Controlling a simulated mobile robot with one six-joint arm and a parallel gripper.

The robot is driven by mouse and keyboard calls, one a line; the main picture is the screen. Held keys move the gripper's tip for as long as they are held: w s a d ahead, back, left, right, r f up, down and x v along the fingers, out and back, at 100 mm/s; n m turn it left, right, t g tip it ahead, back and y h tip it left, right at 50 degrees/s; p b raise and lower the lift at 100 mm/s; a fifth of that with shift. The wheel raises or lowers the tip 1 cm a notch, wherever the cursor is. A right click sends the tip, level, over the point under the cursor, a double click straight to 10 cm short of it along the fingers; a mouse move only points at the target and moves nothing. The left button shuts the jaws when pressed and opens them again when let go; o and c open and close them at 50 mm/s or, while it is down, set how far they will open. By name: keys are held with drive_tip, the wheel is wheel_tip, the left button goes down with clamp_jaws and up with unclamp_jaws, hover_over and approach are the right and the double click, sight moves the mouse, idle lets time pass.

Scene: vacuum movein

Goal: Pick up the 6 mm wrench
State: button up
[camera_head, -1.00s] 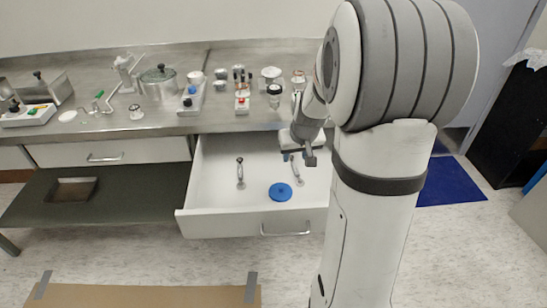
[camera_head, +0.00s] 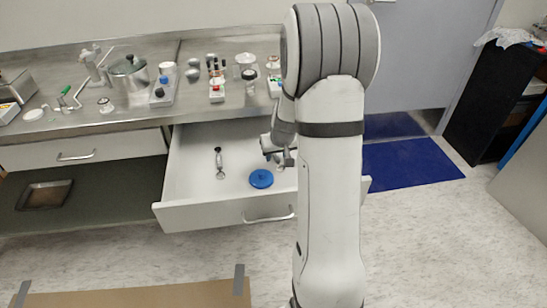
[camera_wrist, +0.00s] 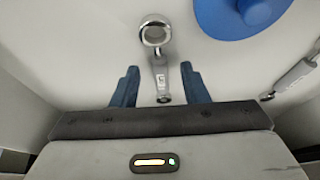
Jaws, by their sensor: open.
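A metal wrench (camera_wrist: 161,74) with a ring end lies on the white drawer floor in the wrist view. Its handle carries a small dark marking, too small to read surely. My gripper (camera_wrist: 160,69) is open, with its blue fingers on either side of the handle and apart from it; the ring end shows beyond the fingertips. In the head view my gripper (camera_head: 283,160) is inside the open drawer (camera_head: 190,215), right of a blue disc, and mostly hides this wrench. A second metal tool (camera_head: 219,163) lies left of the disc; part of it also shows at right in the wrist view (camera_wrist: 292,78).
The blue round disc (camera_head: 261,179) lies between the two tools; it shows at the top right in the wrist view (camera_wrist: 238,14). Drawer walls enclose the area. The steel bench (camera_head: 110,115) above holds a pot (camera_head: 130,76) and several small items.

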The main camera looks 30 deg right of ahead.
drive_tip(key=shift+c, duration=0.2)
clamp_jaws()
idle(0.3)
